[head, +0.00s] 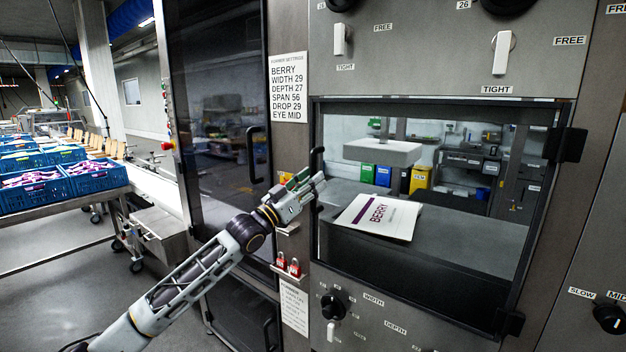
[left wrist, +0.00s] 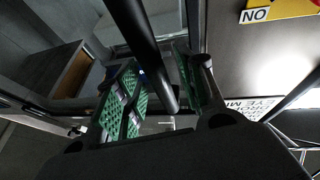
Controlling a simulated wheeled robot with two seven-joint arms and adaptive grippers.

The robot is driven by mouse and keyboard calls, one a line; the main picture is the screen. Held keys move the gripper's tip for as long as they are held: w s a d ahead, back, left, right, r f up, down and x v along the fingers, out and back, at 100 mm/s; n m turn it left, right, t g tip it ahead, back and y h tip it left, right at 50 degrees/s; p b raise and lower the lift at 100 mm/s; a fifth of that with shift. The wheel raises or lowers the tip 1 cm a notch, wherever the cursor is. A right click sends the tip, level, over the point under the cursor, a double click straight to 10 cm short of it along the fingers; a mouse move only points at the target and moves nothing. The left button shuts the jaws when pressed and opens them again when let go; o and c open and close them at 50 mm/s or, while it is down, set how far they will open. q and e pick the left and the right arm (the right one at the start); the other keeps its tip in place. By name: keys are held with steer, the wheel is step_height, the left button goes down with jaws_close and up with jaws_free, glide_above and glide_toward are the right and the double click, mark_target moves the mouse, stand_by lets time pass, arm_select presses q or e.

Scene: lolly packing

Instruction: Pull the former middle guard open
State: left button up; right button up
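The former middle guard (head: 455,272) is a clear, dark-framed door that looks closed over the machine's window, with black hinges on its right. Its black bar handle (head: 319,151) is at the left edge, partly hidden by my left gripper (head: 312,186). In the left wrist view the handle (left wrist: 143,45) runs between the two green-padded fingers of my left gripper (left wrist: 160,88). The fingers are spread around the bar; I see no clear grip on both sides. My right gripper is not in view.
A tall dark door (head: 220,130) with its own handle stands left of the settings sign (head: 288,88). Red padlocks (head: 288,265) hang below my gripper. Knobs (head: 333,307) are under the guard. A BERRY sheet (head: 378,216) shows through the pane. Blue crates (head: 98,178) stand far left.

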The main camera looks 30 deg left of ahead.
arm_select(q)
steer(key=shift+w+d+r, duration=0.1)
steer(key=shift+w+r, duration=0.1)
steer(key=shift+w, duration=0.15)
jaws_close()
stand_by(0.3)
